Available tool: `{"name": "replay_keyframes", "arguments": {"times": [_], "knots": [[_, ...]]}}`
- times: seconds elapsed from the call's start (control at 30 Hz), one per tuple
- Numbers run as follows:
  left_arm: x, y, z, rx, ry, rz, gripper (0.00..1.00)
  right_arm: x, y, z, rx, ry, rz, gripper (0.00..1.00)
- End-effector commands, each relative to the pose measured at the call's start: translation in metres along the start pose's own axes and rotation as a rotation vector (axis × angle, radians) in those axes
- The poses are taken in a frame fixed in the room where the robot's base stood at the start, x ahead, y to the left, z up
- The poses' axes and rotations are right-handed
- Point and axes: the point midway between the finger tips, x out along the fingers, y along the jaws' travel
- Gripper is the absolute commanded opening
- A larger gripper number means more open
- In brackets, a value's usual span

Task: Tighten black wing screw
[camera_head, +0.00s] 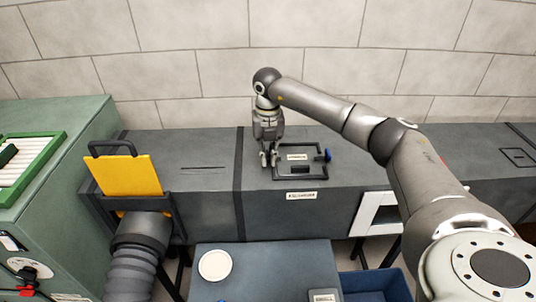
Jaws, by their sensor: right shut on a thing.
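My right gripper (268,160) points down at the left edge of a dark access hatch (312,174) on top of the grey duct. Its fingers are shut at the hatch's left side, where the black wing screw sits between them; the screw itself is almost wholly hidden by the fingers. The hatch has a dark raised frame and a small pale label, and it lies flat on the duct. A blue wing screw (327,155) stands at the hatch's right edge, apart from the gripper. My left gripper is not in view.
A yellow plate (127,176) with a dark handle stands upright in the duct at the left. A grey table (265,262) in front bears a round white lid (215,265). A blue bin (375,283) is at lower right. A green cabinet (70,150) stands far left.

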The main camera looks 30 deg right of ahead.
Motion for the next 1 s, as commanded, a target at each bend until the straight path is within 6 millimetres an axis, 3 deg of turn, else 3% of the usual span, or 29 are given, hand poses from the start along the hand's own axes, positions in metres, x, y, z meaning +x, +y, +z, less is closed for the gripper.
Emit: {"name": "replay_keyframes", "arguments": {"times": [0.07,0.1,0.23,0.53,0.67,1.0], "knots": [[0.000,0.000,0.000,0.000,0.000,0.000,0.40,-0.003,0.000,0.002,0.002,-0.008,0.003,0.00],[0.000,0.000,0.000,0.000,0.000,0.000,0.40,-0.003,0.000,0.002,0.001,-0.008,0.003,0.15],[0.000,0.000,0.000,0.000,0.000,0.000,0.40,-0.002,0.000,0.002,0.001,-0.006,0.002,0.31],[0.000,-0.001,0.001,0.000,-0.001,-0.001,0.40,-0.001,0.000,0.001,-0.001,-0.002,0.001,0.31],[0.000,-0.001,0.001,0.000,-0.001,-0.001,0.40,-0.010,0.000,0.001,-0.001,-0.003,0.002,0.31],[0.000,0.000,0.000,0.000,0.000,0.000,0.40,-0.079,0.000,0.001,0.000,-0.006,0.004,0.31]]}}
